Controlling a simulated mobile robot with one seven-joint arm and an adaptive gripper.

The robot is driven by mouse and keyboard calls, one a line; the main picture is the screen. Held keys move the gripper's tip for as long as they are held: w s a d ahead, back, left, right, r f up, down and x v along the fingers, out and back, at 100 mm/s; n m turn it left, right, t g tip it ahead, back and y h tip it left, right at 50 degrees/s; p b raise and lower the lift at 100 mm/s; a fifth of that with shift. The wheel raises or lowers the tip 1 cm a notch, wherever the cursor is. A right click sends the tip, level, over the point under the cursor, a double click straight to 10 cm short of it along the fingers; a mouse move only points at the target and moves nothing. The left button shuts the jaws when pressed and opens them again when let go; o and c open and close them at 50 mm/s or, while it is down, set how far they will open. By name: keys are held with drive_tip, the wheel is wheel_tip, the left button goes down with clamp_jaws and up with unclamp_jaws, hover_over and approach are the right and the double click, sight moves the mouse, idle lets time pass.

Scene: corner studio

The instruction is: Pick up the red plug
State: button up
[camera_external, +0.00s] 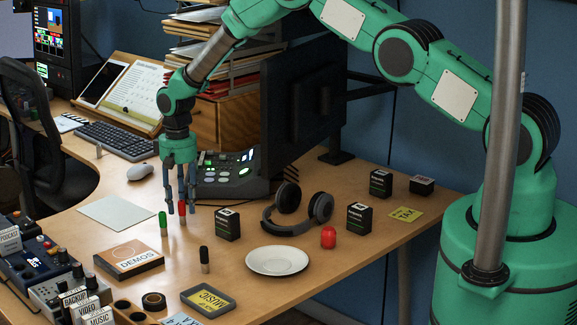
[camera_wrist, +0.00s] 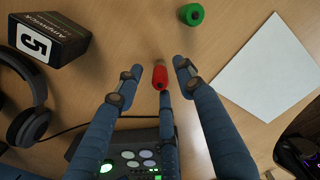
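The red plug (camera_external: 183,214) stands on the desk directly below my gripper (camera_external: 181,207). In the wrist view the red plug (camera_wrist: 160,76) shows between the blue-grey fingers of my gripper (camera_wrist: 158,82). The fingers are spread, with visible gaps between them and the plug on both sides; whether the third finger touches it I cannot tell. In the external view the fingers partly hide the plug. A green plug (camera_external: 163,224) stands close to the left of it; it also shows in the wrist view (camera_wrist: 191,14).
A black plug (camera_external: 204,259) stands nearer the front. A black box (camera_external: 228,224) is right of the gripper, with headphones (camera_external: 290,222) beyond. A control console (camera_external: 222,175) is behind. White paper (camera_external: 115,213) lies left; a white plate (camera_external: 277,261) and a red object (camera_external: 328,238) are right.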

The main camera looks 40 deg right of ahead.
drive_tip(key=shift+f, duration=0.8)
clamp_jaws()
